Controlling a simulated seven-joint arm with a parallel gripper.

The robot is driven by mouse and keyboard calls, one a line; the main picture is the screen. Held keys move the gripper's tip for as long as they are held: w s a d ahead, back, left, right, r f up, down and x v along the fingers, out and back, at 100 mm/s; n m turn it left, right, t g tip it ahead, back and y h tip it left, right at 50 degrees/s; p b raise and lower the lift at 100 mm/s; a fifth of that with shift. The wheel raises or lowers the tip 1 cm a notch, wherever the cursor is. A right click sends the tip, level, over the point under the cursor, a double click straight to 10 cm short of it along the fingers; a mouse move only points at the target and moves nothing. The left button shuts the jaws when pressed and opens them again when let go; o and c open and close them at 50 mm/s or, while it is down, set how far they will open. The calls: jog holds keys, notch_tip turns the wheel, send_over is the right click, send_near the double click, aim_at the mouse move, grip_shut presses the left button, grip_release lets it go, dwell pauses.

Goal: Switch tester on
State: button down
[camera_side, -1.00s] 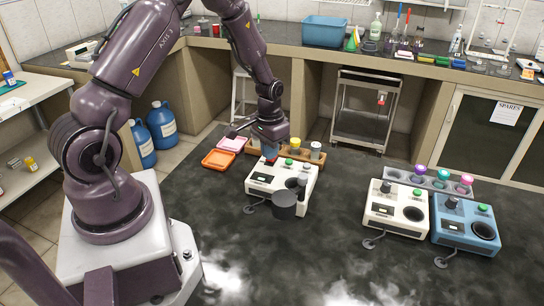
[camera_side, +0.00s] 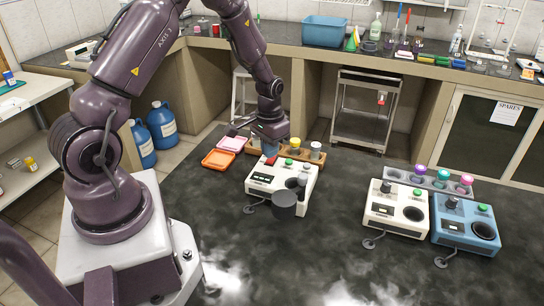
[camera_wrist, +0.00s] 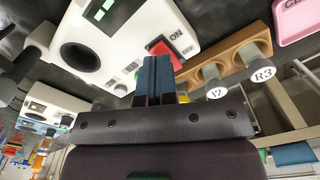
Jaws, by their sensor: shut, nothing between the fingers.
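The near white tester (camera_side: 283,181) stands on the dark bench in front of my arm. Its red rocker switch (camera_side: 271,161) is at the back left of its top. In the wrist view the red switch (camera_wrist: 163,49) lies beside the ON and OFF labels, partly behind my fingertips. The tester's small dark display (camera_side: 262,179) shows light green marks and looks lit. My gripper (camera_side: 269,151) is shut and empty, with blue fingers pointing down just above and behind the switch. In the wrist view the fingertips (camera_wrist: 154,62) look apart from the switch, but contact is hard to judge.
Orange (camera_side: 218,159) and pink (camera_side: 232,144) trays lie left. Another white tester (camera_side: 396,209) and a blue one (camera_side: 466,228) stand right.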

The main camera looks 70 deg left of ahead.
aim_at(269, 161)
jog(key=shift+r, duration=2.75)
jog(key=shift+s, duration=0.1)
jog(key=s+d+r+m+t, duration=0.1)
jog(key=s+d+r+t, duration=0.1)
jog(key=s+d+r, duration=0.5)
jog(key=s+d+r+m+t, duration=0.2)
jog(key=s+d+r, duration=0.6)
jog(key=r, duration=0.7)
jog(key=shift+s+d+r+t, duration=0.3)
jog(key=shift+d+t, duration=0.5)
jog(key=shift+d, duration=0.2)
